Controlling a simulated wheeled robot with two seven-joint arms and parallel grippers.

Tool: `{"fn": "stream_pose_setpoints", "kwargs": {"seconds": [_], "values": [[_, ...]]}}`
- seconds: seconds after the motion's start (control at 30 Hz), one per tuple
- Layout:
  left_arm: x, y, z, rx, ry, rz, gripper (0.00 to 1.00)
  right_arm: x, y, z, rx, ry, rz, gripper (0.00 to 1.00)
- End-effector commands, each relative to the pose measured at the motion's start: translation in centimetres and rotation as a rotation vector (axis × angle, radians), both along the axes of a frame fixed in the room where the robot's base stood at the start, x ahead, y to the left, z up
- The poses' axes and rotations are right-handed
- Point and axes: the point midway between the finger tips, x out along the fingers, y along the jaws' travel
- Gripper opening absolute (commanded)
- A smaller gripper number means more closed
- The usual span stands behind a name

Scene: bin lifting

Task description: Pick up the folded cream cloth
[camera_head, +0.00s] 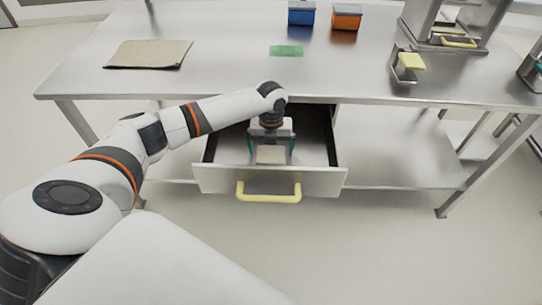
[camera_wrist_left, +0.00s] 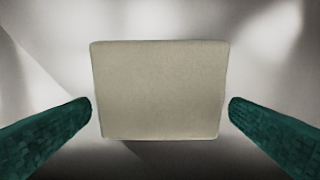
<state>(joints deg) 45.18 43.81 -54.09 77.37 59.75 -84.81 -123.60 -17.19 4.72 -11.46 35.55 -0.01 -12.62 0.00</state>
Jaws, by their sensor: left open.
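The folded cream cloth (camera_head: 270,155) is a small pale block lying in the open drawer (camera_head: 318,152) under the metal table. My left gripper (camera_head: 271,150) reaches down into the drawer and is open, with its teal fingers on either side of the cloth. In the left wrist view the cloth (camera_wrist_left: 160,90) is a beige rounded square in the middle, between the fingertips of the left gripper (camera_wrist_left: 160,108). A gap shows on both sides, so the fingers appear apart from it.
The drawer front has a yellow handle (camera_head: 269,192). On the table (camera_head: 225,75) lie a flat beige mat (camera_head: 150,54) and a green piece (camera_head: 286,50). A blue bin (camera_head: 301,14) and an orange bin (camera_head: 346,18) stand at the back. A metal stand (camera_head: 455,25) is at right.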

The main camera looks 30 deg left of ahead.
Motion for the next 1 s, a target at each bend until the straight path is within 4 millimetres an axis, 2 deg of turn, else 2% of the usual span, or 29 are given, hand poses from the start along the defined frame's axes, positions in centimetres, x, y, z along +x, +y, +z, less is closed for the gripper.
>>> {"fn": "stream_pose_setpoints", "kwargs": {"seconds": [0.17,0.4,0.43,0.73,0.87,1.0], "values": [[0.0,0.0,0.0,0.0,0.0,-0.001,1.0,0.0,0.5,0.0,0.006,-0.001,-0.001,0.35],[0.0,0.0,0.0,0.0,0.0,0.0,0.62,0.1,0.6,0.0,0.008,-0.001,-0.002,0.35],[0.0,0.0,0.0,0.0,0.0,-0.001,0.59,0.1,0.6,0.0,0.008,-0.001,-0.002,0.35],[0.1,0.0,0.7,-0.001,-0.002,0.0,0.59,0.1,0.4,0.1,0.005,-0.001,-0.002,0.35],[0.1,0.0,2.8,-0.001,-0.004,-0.002,0.59,0.0,0.2,0.2,0.002,-0.002,-0.001,0.35],[0.1,0.0,5.8,-0.001,-0.006,-0.001,0.59,0.0,0.1,0.4,0.001,-0.001,0.0,0.35]]}}
